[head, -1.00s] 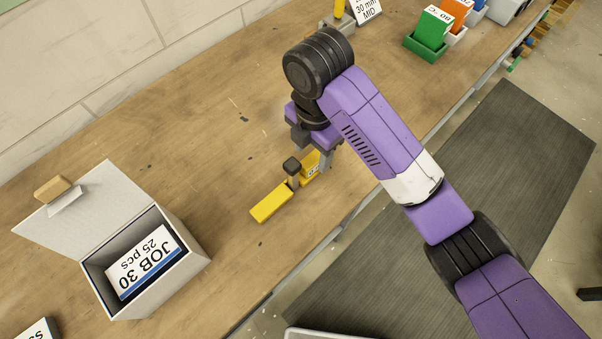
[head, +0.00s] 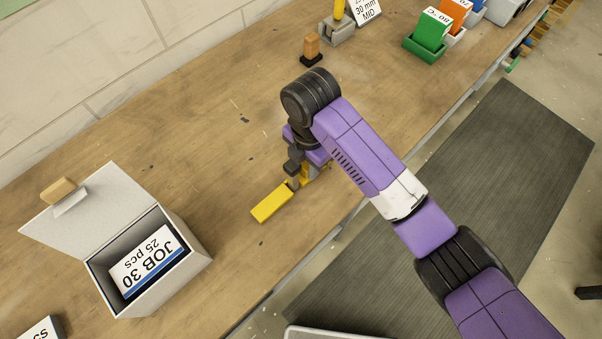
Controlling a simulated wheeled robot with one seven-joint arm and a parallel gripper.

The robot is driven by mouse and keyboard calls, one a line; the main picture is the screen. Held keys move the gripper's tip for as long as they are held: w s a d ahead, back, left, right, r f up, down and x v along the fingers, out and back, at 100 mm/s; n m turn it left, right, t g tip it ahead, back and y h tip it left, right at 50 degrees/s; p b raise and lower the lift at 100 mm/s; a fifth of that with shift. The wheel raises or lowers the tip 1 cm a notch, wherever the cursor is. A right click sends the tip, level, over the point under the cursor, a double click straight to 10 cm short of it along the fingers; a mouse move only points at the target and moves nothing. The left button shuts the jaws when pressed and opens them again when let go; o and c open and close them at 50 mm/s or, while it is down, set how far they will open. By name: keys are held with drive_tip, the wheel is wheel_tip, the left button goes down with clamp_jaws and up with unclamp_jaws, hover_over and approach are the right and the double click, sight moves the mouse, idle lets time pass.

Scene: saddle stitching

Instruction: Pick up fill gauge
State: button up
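The yellow piece, which I take to be the fill gauge (head: 272,204), lies flat on the wooden bench.
An open box (head: 205,258) with a JOB 30 card (head: 147,262) stands at the lower left. Behind my gripper are a wooden-topped block (head: 311,46) and a grey holder (head: 338,31). A green bin (head: 423,50) stands at upper right. The bench between is mostly clear.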

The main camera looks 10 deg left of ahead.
clamp_jaws()
drive_tip(key=shift+r, duration=0.1)
